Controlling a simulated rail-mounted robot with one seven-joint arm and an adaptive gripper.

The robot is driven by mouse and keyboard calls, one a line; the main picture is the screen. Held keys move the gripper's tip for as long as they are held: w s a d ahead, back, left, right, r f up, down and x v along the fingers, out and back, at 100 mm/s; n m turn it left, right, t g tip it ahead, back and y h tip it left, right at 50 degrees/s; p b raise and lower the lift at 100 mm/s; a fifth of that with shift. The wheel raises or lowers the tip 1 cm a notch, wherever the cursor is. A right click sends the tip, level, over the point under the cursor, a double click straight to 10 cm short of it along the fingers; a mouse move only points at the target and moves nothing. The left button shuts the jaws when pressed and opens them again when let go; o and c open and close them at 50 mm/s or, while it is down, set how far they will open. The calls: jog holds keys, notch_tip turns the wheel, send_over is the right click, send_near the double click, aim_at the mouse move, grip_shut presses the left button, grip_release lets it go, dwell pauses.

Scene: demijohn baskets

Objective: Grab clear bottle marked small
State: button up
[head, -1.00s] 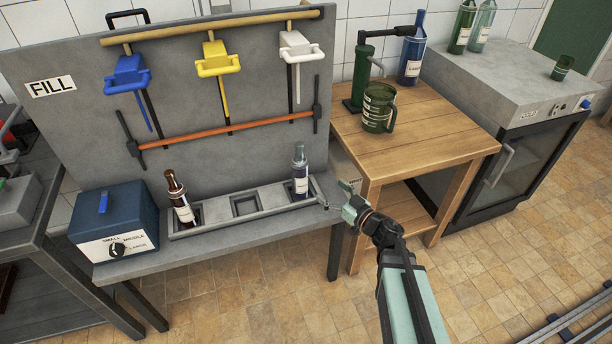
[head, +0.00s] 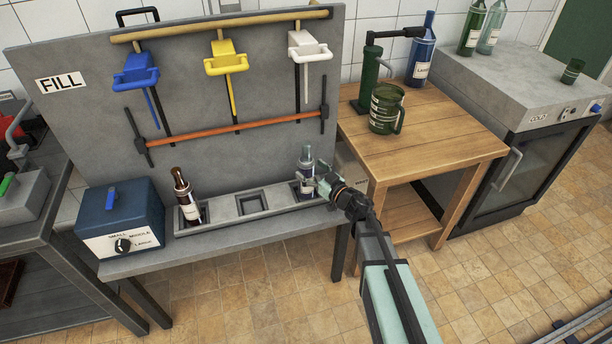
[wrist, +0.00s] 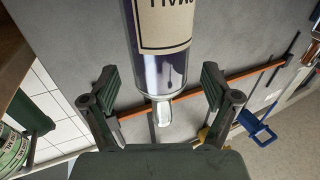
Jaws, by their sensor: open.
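The clear bottle (head: 305,164) stands upright in the right compartment of the grey trough on the filling bench; its label is too small to read in the head view. In the wrist view the bottle (wrist: 163,72) appears upside down, with a bluish tint and a pale label whose word is partly cut off and inverted. My gripper (head: 320,179) is at the bottle's right side in the head view. In the wrist view my gripper (wrist: 160,88) has its fingers apart on either side of the bottle, with gaps visible; it is open.
A brown bottle (head: 187,200) stands in the trough's left compartment; the middle compartment (head: 250,203) is empty. A blue box with a dial (head: 122,220) is at left. Blue, yellow and white taps hang above, over an orange bar (head: 235,127). A wooden table (head: 440,140) holds a green mug (head: 386,110).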

aim_at(306, 142)
jog(key=x, duration=0.2)
jog(key=shift+w+a, duration=0.25)
jog(key=shift+w, duration=0.05)
grip_shut()
jog(key=shift+r, duration=0.25)
jog(key=shift+r+p, duration=0.95)
jog(key=shift+r, duration=3.85)
